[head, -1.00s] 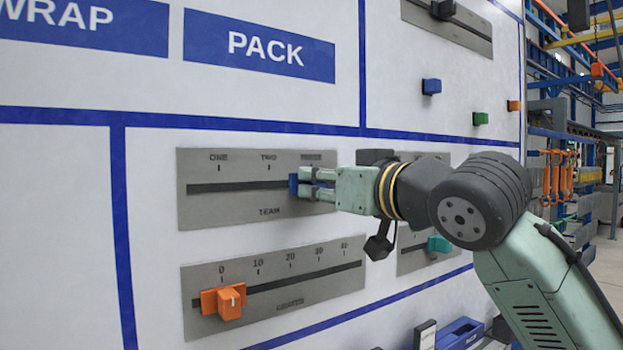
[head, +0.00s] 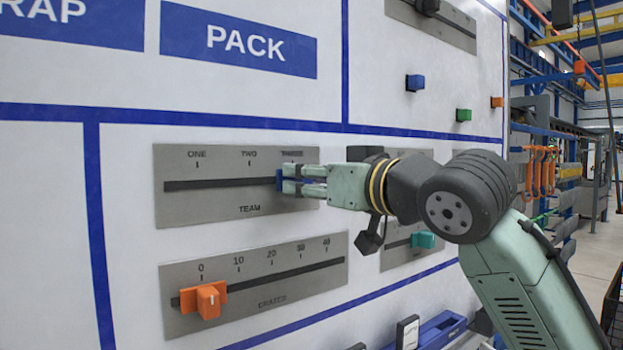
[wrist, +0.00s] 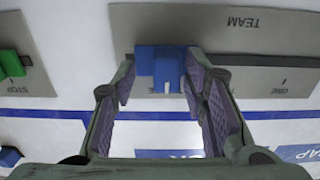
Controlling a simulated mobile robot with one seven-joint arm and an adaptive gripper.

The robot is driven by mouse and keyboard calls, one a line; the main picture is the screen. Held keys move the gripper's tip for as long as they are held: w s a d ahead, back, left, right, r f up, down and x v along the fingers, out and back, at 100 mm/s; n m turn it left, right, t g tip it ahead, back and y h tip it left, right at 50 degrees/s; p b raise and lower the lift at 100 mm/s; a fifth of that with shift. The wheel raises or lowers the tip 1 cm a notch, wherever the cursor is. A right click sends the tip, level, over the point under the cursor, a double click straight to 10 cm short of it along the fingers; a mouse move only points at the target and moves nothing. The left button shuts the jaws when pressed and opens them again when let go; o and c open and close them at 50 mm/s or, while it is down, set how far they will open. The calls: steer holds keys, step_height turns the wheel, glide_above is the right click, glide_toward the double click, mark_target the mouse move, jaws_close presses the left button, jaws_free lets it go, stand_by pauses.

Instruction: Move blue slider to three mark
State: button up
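The blue slider (head: 281,180) sits in the slot of the grey TEAM plate (head: 225,203), close under the THREE mark. My gripper (head: 300,181) is at the slider and partly covers it in the head view. In the wrist view, which is upside down, the slider (wrist: 160,66) lies between my fingertips (wrist: 158,82). The right finger is against or very near its knob, and a gap shows between the knob and the left finger. The gripper looks open around it.
Below is the CRATES plate (head: 255,300) with an orange slider (head: 203,299) at 0. A teal knob (head: 423,240) sits on a plate behind my wrist. Blue (head: 415,82) and green (head: 464,115) blocks stick out at upper right. The panel left of TEAM is clear.

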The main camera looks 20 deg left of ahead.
steer(key=v, duration=1.2)
steer(key=shift+s, duration=0.1)
